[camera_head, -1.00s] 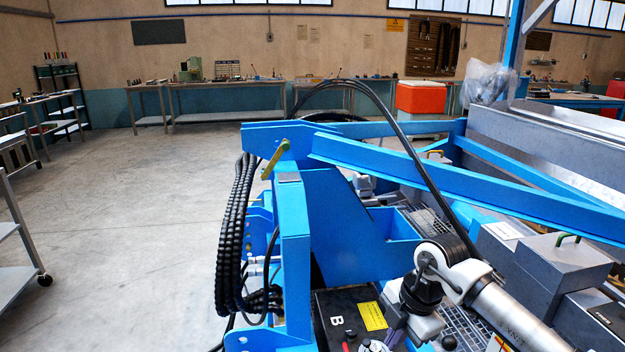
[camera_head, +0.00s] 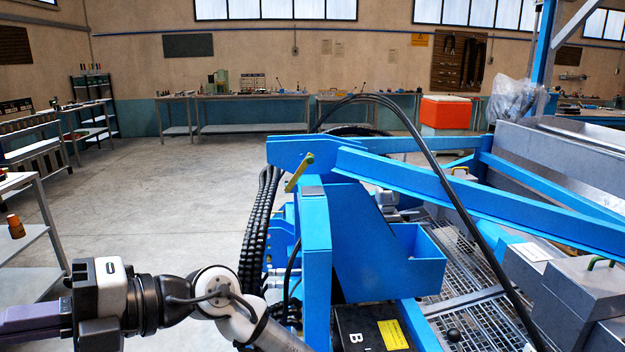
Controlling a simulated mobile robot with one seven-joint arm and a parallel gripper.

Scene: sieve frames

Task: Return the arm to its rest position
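My gripper (camera_head: 28,322) shows at the bottom left of the head view, as a purple-grey body running off the left edge. Its fingertips are outside the picture, so I cannot see whether it is open or shut, or whether it holds anything. My arm's white and black wrist stretches leftward from the bottom middle, in front of the blue frame. The arm appears apart from the machine.
A blue sieve frame (camera_head: 316,262) with black hoses (camera_head: 258,228) stands right of my arm. A black box (camera_head: 352,330) marked B and grey metal boxes (camera_head: 575,300) sit on the machine. A shelf trolley (camera_head: 48,222) stands at left. Open concrete floor (camera_head: 170,215) lies between.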

